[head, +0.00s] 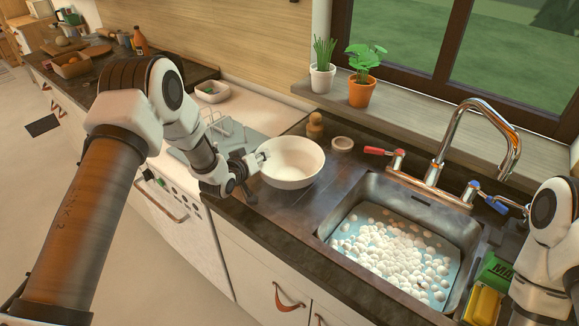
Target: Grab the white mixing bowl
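The white mixing bowl (295,163) stands upright on the dark counter, left of the sink, and looks empty. My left gripper (256,174) is at the bowl's left side. Its fingers look spread apart, with one tip by the bowl's rim and a dark finger lower, in front of the counter edge. Whether either finger touches the bowl cannot be told. My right arm shows at the right edge, but its gripper is outside the view.
A sink (395,245) full of small white round pieces lies right of the bowl, with a tall faucet (470,140) behind. A wooden shaker (315,125) and small round dish (342,144) stand behind the bowl. Potted plants (362,90) line the sill. A yellow sponge (484,304) lies right.

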